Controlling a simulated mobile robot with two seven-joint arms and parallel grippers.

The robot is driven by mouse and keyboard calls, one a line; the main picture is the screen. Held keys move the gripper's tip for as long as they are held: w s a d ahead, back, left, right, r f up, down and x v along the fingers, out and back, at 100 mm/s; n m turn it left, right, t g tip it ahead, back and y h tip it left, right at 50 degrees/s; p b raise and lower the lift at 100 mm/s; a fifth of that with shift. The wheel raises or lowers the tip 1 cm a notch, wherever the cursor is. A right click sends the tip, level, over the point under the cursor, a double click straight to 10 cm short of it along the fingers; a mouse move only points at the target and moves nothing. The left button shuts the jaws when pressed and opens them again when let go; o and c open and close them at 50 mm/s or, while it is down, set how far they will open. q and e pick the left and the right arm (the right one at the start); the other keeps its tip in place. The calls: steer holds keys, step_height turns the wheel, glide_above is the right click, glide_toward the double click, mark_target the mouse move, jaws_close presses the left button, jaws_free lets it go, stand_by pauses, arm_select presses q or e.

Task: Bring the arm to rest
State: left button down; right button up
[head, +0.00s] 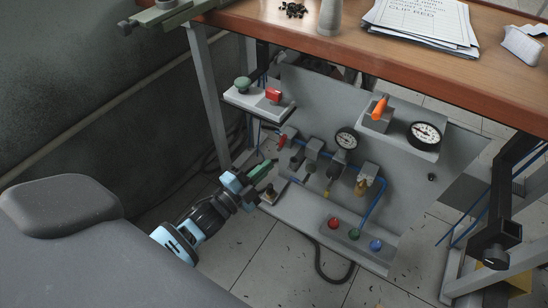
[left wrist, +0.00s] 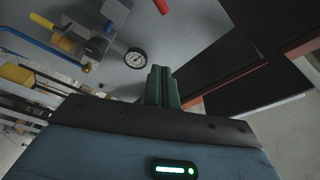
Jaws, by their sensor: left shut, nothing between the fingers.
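My left gripper (head: 266,170) reaches in from the lower left of the head view, in front of the grey pneumatic panel (head: 310,110) under the bench. Its green fingers are together with nothing between them. In the left wrist view the shut fingers (left wrist: 162,86) point toward the panel surface, with a round gauge (left wrist: 135,58) to their left. In the head view the fingertips are close to the panel's lower left; I cannot tell whether they touch it. My right gripper is not in view.
The tiled floor (head: 240,255) in front is mostly clear.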

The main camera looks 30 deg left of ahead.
arm_select(q)
steer(key=shift+s+a, duration=0.15)
steer(key=shift+s, duration=0.3)
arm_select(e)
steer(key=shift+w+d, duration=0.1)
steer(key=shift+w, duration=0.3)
arm_select(q)
steer(key=shift+f, duration=0.15)
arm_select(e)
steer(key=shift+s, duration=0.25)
